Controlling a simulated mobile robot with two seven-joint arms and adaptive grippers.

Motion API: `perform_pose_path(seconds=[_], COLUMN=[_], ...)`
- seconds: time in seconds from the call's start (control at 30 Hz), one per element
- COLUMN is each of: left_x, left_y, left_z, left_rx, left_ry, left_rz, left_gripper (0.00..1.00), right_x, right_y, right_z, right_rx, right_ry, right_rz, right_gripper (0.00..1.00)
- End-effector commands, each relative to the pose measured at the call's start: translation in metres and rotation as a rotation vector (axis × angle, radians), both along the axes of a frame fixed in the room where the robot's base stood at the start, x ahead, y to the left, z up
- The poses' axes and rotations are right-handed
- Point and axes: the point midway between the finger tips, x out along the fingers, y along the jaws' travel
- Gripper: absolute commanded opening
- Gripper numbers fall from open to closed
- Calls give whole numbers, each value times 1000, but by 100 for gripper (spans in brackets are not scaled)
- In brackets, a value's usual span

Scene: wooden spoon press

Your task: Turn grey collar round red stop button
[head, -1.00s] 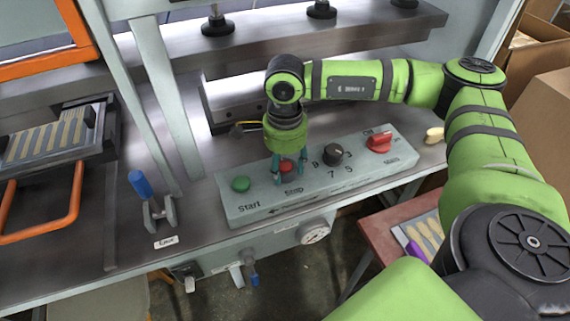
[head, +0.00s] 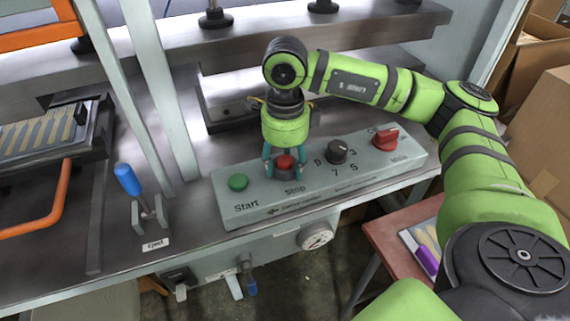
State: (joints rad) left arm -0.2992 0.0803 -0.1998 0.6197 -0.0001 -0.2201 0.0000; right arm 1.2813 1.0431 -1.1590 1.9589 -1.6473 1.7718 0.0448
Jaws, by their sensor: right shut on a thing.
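The red stop button (head: 286,160) stands on the light grey control box above the word Stop. The grey collar (head: 286,173) sits round its base. My right gripper (head: 284,167) points down over the button, its teal fingers on the left and right of the collar. It is shut on the collar, with the red cap showing between the fingers. The back of the collar is hidden. My left gripper is not in view.
The control box (head: 320,197) also carries a green start button (head: 238,182), a black dial (head: 337,151) and a red switch (head: 386,138). A blue-handled eject lever (head: 128,180) stands to the left. The press bars lie behind my right gripper.

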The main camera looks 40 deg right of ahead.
Motion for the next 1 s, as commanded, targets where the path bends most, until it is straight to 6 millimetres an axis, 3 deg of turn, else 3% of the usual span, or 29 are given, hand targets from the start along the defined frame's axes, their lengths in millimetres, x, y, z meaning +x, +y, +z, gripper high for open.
perform_pose_path(seconds=[0.6, 0.63, 0.7, 1.0], left_x=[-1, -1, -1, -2], left_y=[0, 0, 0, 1], left_z=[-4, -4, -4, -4], left_rx=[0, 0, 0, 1], left_ry=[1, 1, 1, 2], left_rz=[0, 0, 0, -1], left_gripper=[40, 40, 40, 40], right_x=[-1, -1, -1, 0], right_y=[-1, -1, -1, 0], right_z=[-1, -1, -1, 0], right_rx=[-2, -2, -1, 0], right_ry=[7, 7, 6, 3], right_rz=[-53, -53, -53, -52], right_gripper=[20, 56, 76, 76])
